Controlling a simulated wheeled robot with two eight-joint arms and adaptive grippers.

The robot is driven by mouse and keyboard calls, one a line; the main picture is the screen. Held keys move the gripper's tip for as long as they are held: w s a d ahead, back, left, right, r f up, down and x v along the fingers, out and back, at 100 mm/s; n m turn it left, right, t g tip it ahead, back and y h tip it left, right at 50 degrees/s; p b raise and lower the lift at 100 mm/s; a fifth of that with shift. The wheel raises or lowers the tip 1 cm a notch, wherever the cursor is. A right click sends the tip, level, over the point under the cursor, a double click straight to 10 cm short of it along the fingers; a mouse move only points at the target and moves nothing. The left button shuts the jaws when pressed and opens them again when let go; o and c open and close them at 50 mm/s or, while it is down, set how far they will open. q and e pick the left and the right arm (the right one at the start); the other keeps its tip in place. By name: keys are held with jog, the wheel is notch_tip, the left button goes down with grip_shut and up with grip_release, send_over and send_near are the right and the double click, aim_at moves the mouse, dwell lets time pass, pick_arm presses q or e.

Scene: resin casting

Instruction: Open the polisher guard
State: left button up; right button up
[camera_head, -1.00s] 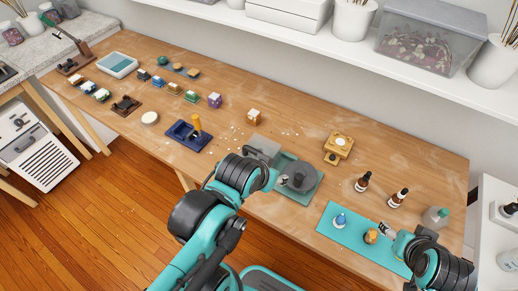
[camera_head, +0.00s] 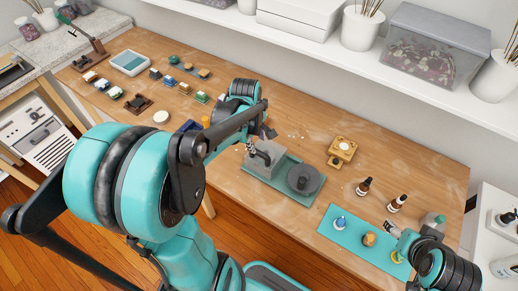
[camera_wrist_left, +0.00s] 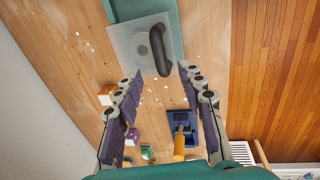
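The polisher has a teal base (camera_head: 292,197) with an exposed grey disc (camera_head: 305,178) on its right part. A grey translucent guard (camera_head: 259,165) lies over the left part and has a dark curved handle (camera_head: 264,156). In the left wrist view the guard (camera_wrist_left: 125,45) covers a pale round shape, and its handle (camera_wrist_left: 158,50) stands just beyond my fingertips. My left gripper (camera_wrist_left: 160,72) is open and empty. In the head view my left gripper (camera_head: 252,146) is beside the guard's handle, partly hidden by my arm. My right gripper (camera_head: 390,229) is over the teal mat; its fingers are too small to judge.
A teal mat (camera_head: 335,239) with small pieces lies right of the polisher.

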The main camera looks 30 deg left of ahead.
aim_at(259, 153)
pick_arm(q)
jog(key=f, duration=0.2)
jog(key=w+f+b, duration=0.1)
jog(key=f, duration=0.2)
jog(key=f+b, duration=0.1)
jog(key=f, duration=0.1)
jog(key=shift+w+f, duration=0.15)
grip_shut()
